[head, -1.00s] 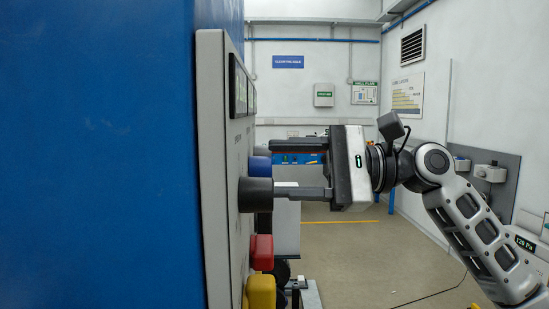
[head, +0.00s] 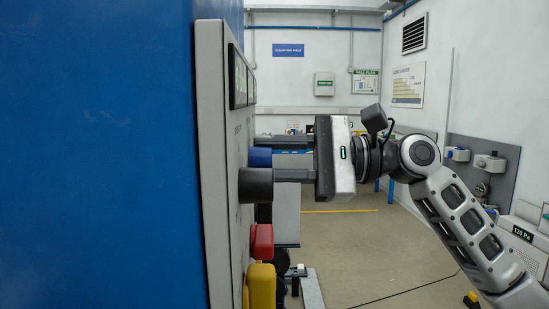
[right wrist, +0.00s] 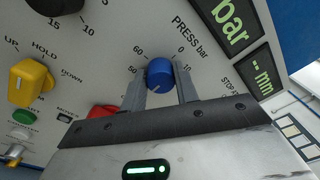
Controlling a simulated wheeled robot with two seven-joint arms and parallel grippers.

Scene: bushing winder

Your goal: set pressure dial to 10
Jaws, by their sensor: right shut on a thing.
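The pressure dial is a blue round knob (right wrist: 160,73) on the grey control panel (right wrist: 95,50), beside the label "PRESS bar". Scale numbers 0, 10, 50 and 60 show around it. A small pale mark shows near the knob's lower edge; I cannot read its setting surely. My right gripper (right wrist: 160,84) is shut on this knob, one finger on each side. In the head view the blue knob (head: 260,157) sits behind a black knob, and my right gripper (head: 268,158) reaches it from the right. My left gripper is not in view.
The black knob (head: 256,185) stands out close to my near finger. Below are a red knob (head: 262,241) and a yellow knob (head: 261,287). A green "bar" display (right wrist: 232,22) sits above the dial. Open floor lies to the right of the panel.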

